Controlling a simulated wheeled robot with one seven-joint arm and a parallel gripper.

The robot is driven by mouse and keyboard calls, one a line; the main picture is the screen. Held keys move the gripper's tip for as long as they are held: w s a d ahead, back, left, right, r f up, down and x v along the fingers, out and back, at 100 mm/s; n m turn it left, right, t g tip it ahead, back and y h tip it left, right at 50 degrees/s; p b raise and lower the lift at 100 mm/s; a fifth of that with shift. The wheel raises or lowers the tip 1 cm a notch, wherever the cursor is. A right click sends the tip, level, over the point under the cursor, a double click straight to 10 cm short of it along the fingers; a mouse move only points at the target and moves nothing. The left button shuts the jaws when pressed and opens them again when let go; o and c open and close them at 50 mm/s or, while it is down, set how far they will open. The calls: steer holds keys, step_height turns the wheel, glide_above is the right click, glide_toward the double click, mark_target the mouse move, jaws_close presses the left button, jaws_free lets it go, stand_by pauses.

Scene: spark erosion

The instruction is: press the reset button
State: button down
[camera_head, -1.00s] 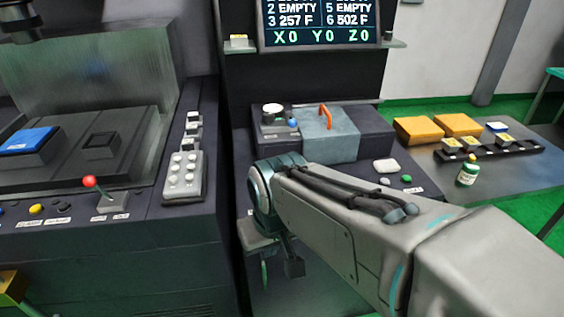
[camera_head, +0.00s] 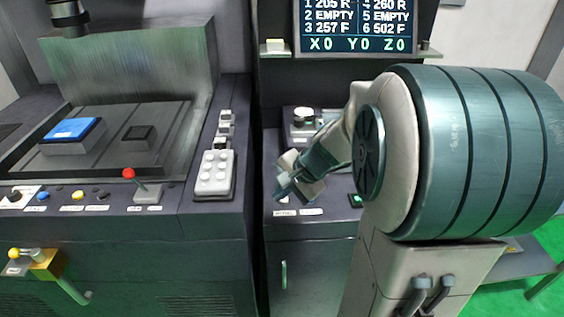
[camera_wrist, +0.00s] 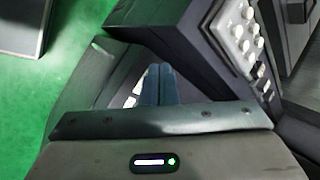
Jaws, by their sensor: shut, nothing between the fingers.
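My gripper (camera_head: 281,192) is shut and empty, above the front edge of the right cabinet top (camera_head: 272,150) in the head view. Its closed fingers also show in the wrist view (camera_wrist: 161,84). Small white labels (camera_head: 311,211) lie just below the gripper; their words are too small to read. A green button (camera_head: 356,200) sits to the right of them, close to my arm. The left machine's front panel carries a blue button (camera_head: 43,196), a yellow button (camera_head: 78,195) and a dark button (camera_head: 103,194). I cannot tell which button is the reset button.
A red-knobbed lever (camera_head: 129,174) and a grey keypad (camera_head: 214,174) stand on the left machine. A display (camera_head: 356,25) hangs above the cabinet. My arm hides much of the right side. Green floor (camera_wrist: 95,60) shows beside the cabinet in the wrist view.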

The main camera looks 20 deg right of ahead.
steer(key=w+d+f+m+t+p, duration=0.1)
steer(key=w+d+m+t, duration=0.1)
steer(key=w+d+m, duration=0.2)
steer(key=w+d+f+m+t+h+p, duration=0.1)
steer(key=w+d+m, duration=0.4)
steer(key=d, duration=0.4)
steer(key=shift+d+f+m+t, duration=0.2)
steer(key=shift+f+m+t, duration=0.2)
steer(key=shift+m, duration=0.2)
steer(key=shift+w, duration=0.1)
step_height(320, 180, down, 8)
steer(key=b, duration=0.5)
steer(key=shift+r, duration=0.25)
steer(key=shift+f+b, duration=0.65)
steer(key=shift+b, duration=0.3)
steer(key=shift+f+b, duration=0.4)
steer(key=shift+b, duration=0.2)
